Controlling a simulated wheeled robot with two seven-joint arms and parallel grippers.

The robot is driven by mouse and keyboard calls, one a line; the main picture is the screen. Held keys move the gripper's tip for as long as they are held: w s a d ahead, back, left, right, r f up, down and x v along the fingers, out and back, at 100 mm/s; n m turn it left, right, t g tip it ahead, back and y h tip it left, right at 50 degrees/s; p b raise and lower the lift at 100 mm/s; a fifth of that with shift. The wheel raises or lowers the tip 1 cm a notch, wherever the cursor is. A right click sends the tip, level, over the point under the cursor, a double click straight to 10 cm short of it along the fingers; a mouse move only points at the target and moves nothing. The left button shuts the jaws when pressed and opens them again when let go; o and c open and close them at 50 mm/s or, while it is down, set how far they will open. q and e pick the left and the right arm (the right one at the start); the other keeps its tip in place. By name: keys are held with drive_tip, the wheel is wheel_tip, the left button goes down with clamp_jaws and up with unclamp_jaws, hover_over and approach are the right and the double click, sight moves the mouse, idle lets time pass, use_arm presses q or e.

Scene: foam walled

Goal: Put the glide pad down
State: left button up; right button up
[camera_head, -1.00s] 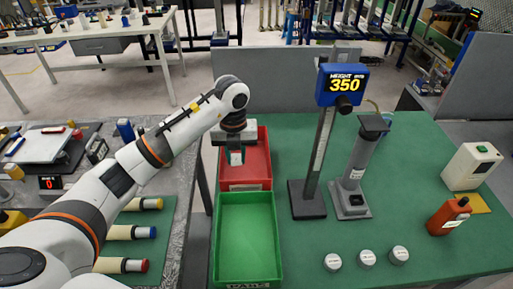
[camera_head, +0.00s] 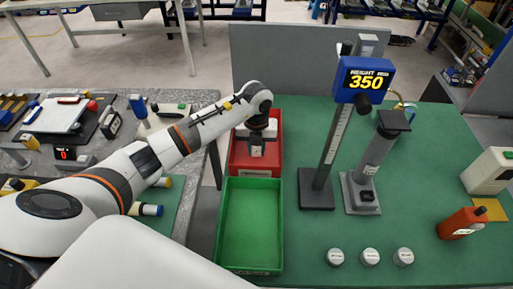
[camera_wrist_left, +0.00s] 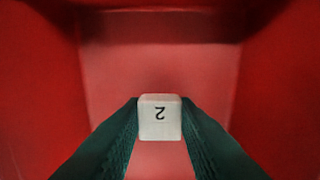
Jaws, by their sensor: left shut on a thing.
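The glide pad is a small white block (camera_wrist_left: 160,117) marked "2", which reads upside down in the left wrist view. My left gripper (camera_wrist_left: 160,125) is shut on it, with one dark finger on each side. In the head view my left gripper (camera_head: 257,148) points down inside the outline of the red bin (camera_head: 238,164), behind the green bin. The wrist view shows red walls around the gripper and a paler red floor beyond the pad. I cannot tell the gap between pad and floor. My right gripper is out of view.
A green bin (camera_head: 251,225) stands empty in front of the red one. To the right are a height gauge reading 350 (camera_head: 362,80), a grey column stand (camera_head: 371,165), several white round pieces (camera_head: 370,257) and an orange bottle (camera_head: 462,223). The green bench is clear between them.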

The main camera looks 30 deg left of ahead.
use_arm(q)
drive_tip(key=shift+f, duration=0.55)
drive_tip(key=shift+f, duration=0.1)
drive_tip(key=shift+f, duration=0.15)
drive_tip(key=o, duration=1)
drive_tip(key=shift+o, duration=0.2)
